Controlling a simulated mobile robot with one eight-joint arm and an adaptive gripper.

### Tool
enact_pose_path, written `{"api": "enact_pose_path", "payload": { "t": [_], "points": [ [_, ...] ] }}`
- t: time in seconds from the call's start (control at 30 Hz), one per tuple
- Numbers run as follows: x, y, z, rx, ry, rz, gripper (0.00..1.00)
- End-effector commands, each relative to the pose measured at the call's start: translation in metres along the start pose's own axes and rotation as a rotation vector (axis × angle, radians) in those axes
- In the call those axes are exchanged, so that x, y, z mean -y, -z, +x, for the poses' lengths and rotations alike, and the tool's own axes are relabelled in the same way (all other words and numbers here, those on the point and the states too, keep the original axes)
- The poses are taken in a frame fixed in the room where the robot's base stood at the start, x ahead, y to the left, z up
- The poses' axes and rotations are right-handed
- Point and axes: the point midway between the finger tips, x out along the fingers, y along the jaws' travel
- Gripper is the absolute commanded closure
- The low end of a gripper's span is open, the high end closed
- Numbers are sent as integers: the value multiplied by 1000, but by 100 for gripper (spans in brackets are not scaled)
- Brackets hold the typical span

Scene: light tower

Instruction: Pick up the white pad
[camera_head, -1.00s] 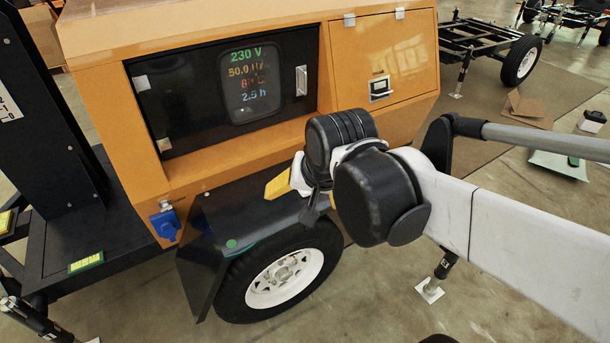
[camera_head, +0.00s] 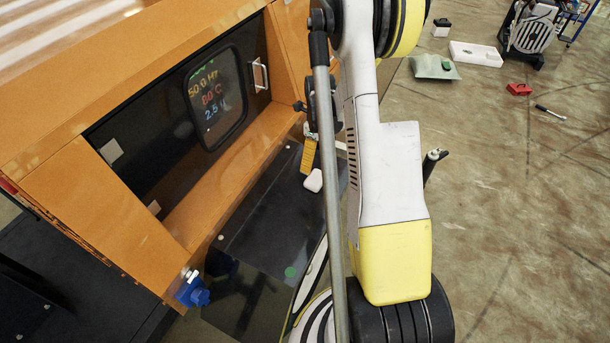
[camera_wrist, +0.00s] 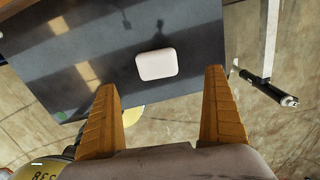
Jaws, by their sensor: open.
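The white pad (camera_wrist: 156,65) is a small rounded white block lying on the dark flat fender top (camera_wrist: 100,40). It also shows in the head view (camera_head: 313,181), just below the yellow finger of my gripper (camera_head: 309,152). In the wrist view my gripper (camera_wrist: 162,100) has its two orange-yellow fingers spread wide apart and nothing between them. The pad lies beyond the fingertips, roughly centred between them. In the head view my arm hides part of the fender and most of my gripper.
The orange housing (camera_head: 110,220) with a dark display panel (camera_head: 170,120) rises left of the fender. A blue socket (camera_head: 192,290) sticks out at its lower corner. A grey-green mat (camera_head: 434,67), a white tray (camera_head: 476,54) and a red object (camera_head: 519,89) lie on the floor at right.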

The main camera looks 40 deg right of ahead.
Motion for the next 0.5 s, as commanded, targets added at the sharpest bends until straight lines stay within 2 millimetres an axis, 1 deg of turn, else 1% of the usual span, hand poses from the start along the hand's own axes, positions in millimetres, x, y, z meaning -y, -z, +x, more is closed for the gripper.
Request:
{"api": "enact_pose_path", "payload": {
  "t": [0.3, 0.5],
  "points": [
    [0, 0, 50, 0, 0, 1, 0],
    [-3, 0, 66, 0, 1, 0, 0]
  ]
}}
